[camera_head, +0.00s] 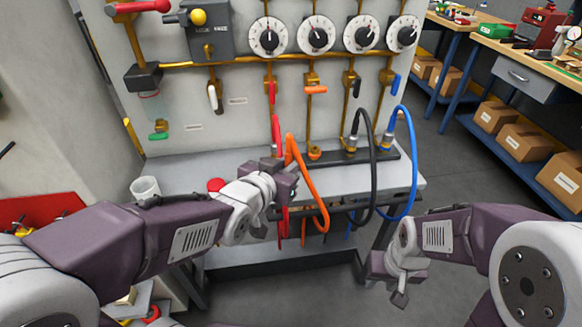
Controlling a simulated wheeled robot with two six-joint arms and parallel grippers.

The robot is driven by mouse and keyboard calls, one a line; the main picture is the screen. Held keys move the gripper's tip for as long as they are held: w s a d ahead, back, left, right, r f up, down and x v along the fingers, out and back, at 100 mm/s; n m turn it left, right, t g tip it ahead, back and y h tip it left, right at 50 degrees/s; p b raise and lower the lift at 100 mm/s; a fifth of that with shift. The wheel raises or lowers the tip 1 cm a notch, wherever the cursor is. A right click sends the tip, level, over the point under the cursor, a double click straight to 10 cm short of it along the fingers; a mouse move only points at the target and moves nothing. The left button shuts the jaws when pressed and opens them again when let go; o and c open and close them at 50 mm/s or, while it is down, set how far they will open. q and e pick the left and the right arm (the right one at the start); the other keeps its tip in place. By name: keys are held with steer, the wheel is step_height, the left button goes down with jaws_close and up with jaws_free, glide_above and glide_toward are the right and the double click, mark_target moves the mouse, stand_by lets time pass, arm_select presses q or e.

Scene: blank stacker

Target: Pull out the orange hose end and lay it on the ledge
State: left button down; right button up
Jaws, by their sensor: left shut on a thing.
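The orange hose (311,184) arches up from my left gripper (286,172) and loops down to the right past the ledge's front edge. My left gripper is shut on the orange hose near its end, over the ledge (190,176); the jaws hide the end itself. An orange-ringed socket (315,153) on the dark rail stands with no hose in it. My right gripper (400,292) hangs empty in front of the ledge at the lower right; its finger gap is not clear.
A red hose (276,130) stands just left of the orange one. A black hose (373,177) and a blue hose (413,160) loop over the ledge at right. A white cup (145,188) and a red round thing (215,185) are at left. Dials (267,36) line the panel.

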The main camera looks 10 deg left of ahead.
mark_target(287, 156)
arm_select(q)
steer(key=shift+r+p, duration=1.3)
steer(key=shift+r, duration=0.3)
